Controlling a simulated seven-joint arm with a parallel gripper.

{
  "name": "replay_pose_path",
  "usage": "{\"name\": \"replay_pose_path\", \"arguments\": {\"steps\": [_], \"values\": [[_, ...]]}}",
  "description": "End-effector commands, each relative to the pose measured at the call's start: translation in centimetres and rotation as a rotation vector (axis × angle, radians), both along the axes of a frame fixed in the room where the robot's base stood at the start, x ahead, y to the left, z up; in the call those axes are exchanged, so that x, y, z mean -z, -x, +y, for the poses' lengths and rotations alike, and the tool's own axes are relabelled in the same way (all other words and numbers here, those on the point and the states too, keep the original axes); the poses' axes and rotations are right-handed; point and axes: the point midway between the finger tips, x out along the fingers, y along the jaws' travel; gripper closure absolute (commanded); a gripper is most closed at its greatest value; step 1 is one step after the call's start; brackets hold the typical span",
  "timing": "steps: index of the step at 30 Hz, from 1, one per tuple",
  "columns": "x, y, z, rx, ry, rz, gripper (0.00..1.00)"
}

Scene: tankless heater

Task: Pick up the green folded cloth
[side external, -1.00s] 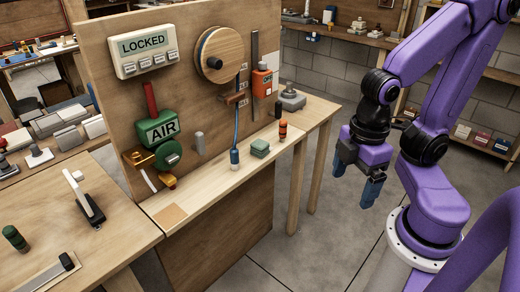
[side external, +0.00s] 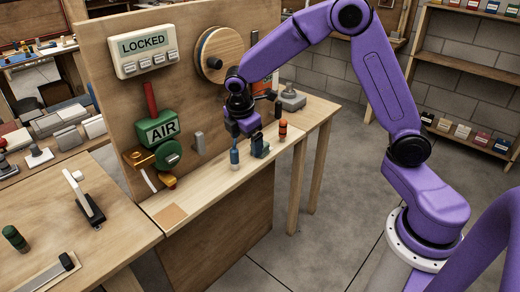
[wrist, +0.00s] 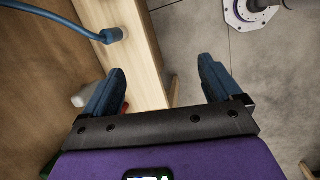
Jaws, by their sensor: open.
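The green folded cloth (side external: 254,151) lies on the narrow bench shelf in the side view, largely hidden behind one finger of my gripper (side external: 248,150). My gripper hangs low over the shelf, fingers pointing down, right at the cloth. Whether it touches the cloth cannot be told. In the wrist view my gripper (wrist: 163,78) is open, with two blue fingers wide apart. Between them show only the shelf edge and the floor; I cannot make out the cloth there.
The blue hose end (wrist: 112,35) stands close to my gripper on the shelf. An orange-and-black item (side external: 282,131) and a grey block (side external: 291,99) stand to the right. The upright wooden panel (side external: 212,105) is close behind. Floor is free in front.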

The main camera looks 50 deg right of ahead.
Motion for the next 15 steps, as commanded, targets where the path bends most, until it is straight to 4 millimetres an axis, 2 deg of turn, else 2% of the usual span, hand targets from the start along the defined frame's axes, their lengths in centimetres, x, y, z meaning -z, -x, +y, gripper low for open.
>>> {"name": "replay_pose_path", "arguments": {"steps": [1, 6, 9, 12, 15], "values": [[1.2, -1.9, -1.5, -0.013, 0.024, 0.013, 0.08], [5.0, -7.2, -7.2, -0.088, 0.097, 0.060, 0.08], [7.1, -9.2, -10.6, -0.128, 0.133, 0.092, 0.08], [8.7, -10.4, -13.3, -0.160, 0.157, 0.117, 0.08], [9.7, -11.0, -14.9, -0.179, 0.170, 0.134, 0.08]]}}
